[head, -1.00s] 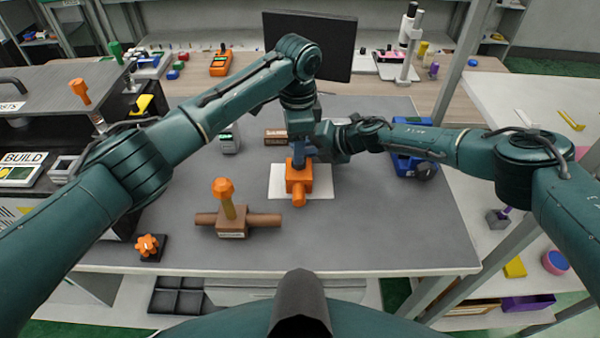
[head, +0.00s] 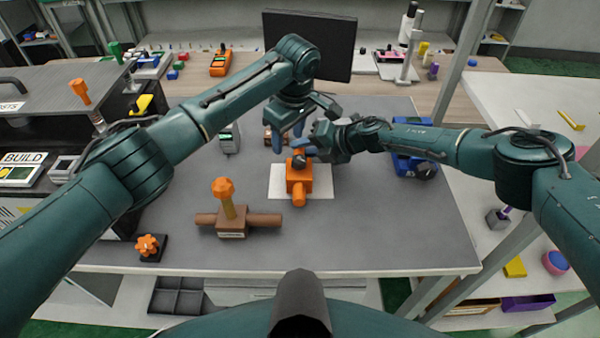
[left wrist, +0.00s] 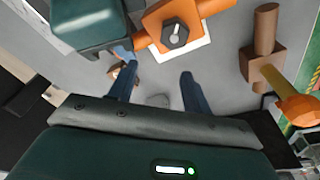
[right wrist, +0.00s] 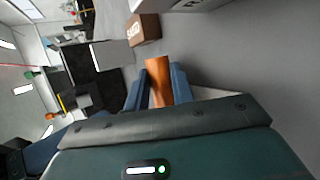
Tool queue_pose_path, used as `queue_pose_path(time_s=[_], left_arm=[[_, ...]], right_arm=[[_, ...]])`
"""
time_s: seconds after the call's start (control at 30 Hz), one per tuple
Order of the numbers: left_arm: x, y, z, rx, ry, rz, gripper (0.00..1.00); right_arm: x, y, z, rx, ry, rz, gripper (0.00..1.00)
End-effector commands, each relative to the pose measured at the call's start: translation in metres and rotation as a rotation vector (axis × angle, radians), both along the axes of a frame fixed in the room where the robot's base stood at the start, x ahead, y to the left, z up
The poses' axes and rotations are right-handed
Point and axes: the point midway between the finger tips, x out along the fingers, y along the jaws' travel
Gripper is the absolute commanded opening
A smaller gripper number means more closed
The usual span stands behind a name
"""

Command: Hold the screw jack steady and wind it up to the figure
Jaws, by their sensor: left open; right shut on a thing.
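The orange screw jack (head: 299,185) stands on a white mat (head: 321,188). Its dark top knob (head: 298,161) carries a pale pointer mark, clear in the left wrist view (left wrist: 176,35). My right gripper (head: 307,149) is shut on an orange bar (right wrist: 159,80) at the jack's far side. My left gripper (head: 287,139) is open and empty, above and behind the jack. In the left wrist view its fingers (left wrist: 158,88) are spread, with the knob beyond them, apart. I cannot read any figure on the jack.
A brown fixture (head: 232,222) with an orange-topped lever stands front left of the jack, beside an orange star knob (head: 148,245). A blue device (head: 403,165) sits to the right. A brown labelled box (right wrist: 143,28) stands behind. The front right tabletop is clear.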

Motion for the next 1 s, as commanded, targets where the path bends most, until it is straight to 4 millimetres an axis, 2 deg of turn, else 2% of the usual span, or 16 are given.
queue_pose_path(time_s=[0.2, 0.4, 0.57, 1.0], left_arm=[[-0.017, -0.013, 0.000, -0.096, 0.046, 0.378, 0.49], [-0.026, -0.020, 0.001, -0.132, 0.081, 0.560, 0.49], [-0.028, -0.021, -0.006, -0.135, 0.090, 0.599, 0.49], [-0.028, -0.022, -0.046, -0.136, 0.088, 0.596, 0.49]], right_arm=[[-0.001, -0.002, -0.003, -0.006, 0.000, 0.000, 0.00], [-0.001, -0.002, -0.003, -0.006, 0.000, 0.000, 0.00], [-0.001, -0.002, -0.003, -0.006, 0.000, 0.000, 0.00], [-0.001, -0.002, -0.004, -0.006, 0.001, 0.001, 0.00]])
